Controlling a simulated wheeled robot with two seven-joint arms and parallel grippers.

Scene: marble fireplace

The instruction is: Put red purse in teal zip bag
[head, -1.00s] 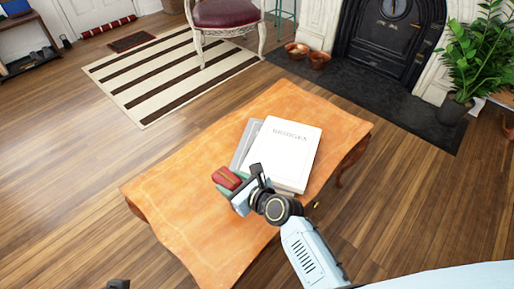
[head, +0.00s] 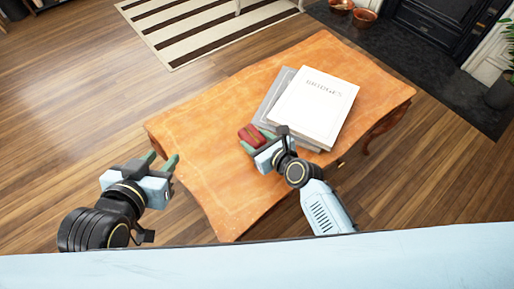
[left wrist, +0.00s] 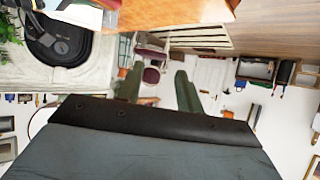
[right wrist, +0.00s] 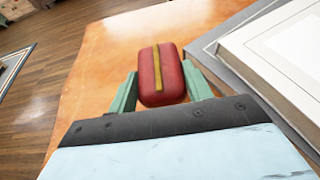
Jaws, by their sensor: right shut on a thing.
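The red purse (head: 250,135) is a small rounded case with a gold stripe. It is between the fingers of my right gripper (head: 256,142), at the left side of the books on the wooden table. In the right wrist view the purse (right wrist: 162,75) sits between the two green fingers, which are shut on it. I cannot tell whether it touches the tabletop. My left gripper (head: 163,162) is over the table's left edge, its green fingers apart and empty; the left wrist view shows the same gap (left wrist: 155,88). I see no teal zip bag in any view.
The orange wooden table (head: 205,160) has a grey book (head: 272,92) and a large white book (head: 318,105) stacked on it. Its left half is bare. A striped rug (head: 190,30) and copper bowls (head: 364,17) lie beyond on the floor.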

